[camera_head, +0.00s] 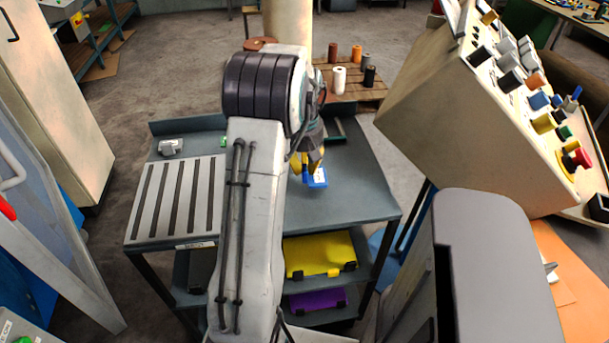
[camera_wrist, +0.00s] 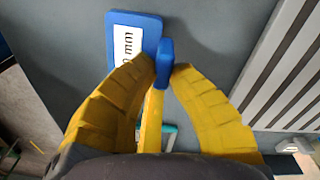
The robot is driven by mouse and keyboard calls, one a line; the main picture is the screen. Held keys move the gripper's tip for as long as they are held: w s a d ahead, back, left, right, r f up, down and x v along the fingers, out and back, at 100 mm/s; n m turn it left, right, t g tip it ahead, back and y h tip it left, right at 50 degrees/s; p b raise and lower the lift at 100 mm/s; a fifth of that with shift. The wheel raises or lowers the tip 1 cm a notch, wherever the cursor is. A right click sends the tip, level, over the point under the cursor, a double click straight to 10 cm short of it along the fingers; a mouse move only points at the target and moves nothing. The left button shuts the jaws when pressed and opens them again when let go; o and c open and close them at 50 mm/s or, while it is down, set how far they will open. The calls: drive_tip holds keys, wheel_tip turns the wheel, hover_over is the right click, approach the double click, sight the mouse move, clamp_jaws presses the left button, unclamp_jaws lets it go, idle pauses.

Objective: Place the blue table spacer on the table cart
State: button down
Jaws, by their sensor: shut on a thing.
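The blue table spacer (camera_head: 318,181) is a flat blue piece with a raised blue tab and a white label. In the wrist view the spacer (camera_wrist: 152,30) shows the label ending in "mm". My gripper (camera_head: 306,168) has yellow fingers. In the wrist view my gripper (camera_wrist: 164,68) is shut on the spacer's tab. The table cart (camera_head: 358,195) has a grey-blue top, and the spacer is over its right half. I cannot tell whether the spacer touches the top. My arm hides the middle of the cart.
A slotted light-grey plate (camera_head: 150,205) covers the cart's left part, with a small grey object (camera_head: 170,147) behind it. A yellow case (camera_head: 318,254) and a purple case (camera_head: 318,299) lie on lower shelves. A large control console (camera_head: 470,110) stands at the right. Bare top surrounds the spacer.

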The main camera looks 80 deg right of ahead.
sight(304, 177)
drive_tip(key=shift+f+p, duration=1)
drive_tip(key=shift+f, duration=1)
drive_tip(key=shift+f, duration=0.15)
drive_tip(key=c, duration=1.3)
unclamp_jaws()
drive_tip(key=shift+r, duration=0.2)
